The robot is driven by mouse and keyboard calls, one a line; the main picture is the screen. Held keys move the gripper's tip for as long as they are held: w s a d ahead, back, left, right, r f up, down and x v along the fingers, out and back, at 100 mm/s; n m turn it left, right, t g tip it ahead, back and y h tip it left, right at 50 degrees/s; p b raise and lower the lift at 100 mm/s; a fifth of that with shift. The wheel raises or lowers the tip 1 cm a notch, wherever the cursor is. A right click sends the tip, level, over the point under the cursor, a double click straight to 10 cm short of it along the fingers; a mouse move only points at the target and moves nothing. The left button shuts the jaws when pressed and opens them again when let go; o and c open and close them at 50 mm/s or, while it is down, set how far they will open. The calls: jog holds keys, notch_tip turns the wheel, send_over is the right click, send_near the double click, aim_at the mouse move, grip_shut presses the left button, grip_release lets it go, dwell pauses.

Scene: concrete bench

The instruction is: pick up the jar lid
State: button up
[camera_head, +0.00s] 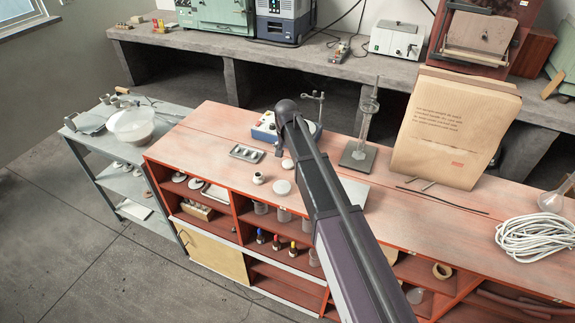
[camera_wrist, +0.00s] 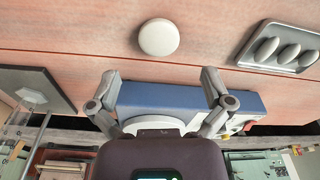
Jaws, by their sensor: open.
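The jar lid (camera_wrist: 158,37), a round, smooth white disc, lies flat on the red-brown bench top in the wrist view. In the head view a small pale disc (camera_head: 288,164) beside my arm appears to be the same lid, partly covered. My gripper (camera_wrist: 160,80) is open and empty, its two fingers spread wide. In the wrist picture the lid lies above the fingertips, roughly midway between them sideways and apart from both. In the head view my arm mostly hides the gripper.
A blue device (camera_wrist: 185,97) with a pale round top lies behind the fingers. A metal tray with oval pieces (camera_wrist: 282,47) is right of the lid. A stand base (camera_wrist: 40,84) is at left. A small white pot (camera_head: 258,178) and larger white disc (camera_head: 281,188) sit nearer the bench's front.

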aim_at(288, 163)
jog(key=shift+w+d+f+b, duration=0.1)
jog(key=shift+w+f+b, duration=0.05)
jog(key=shift+f+b, duration=2.4)
jog(key=c, duration=0.8)
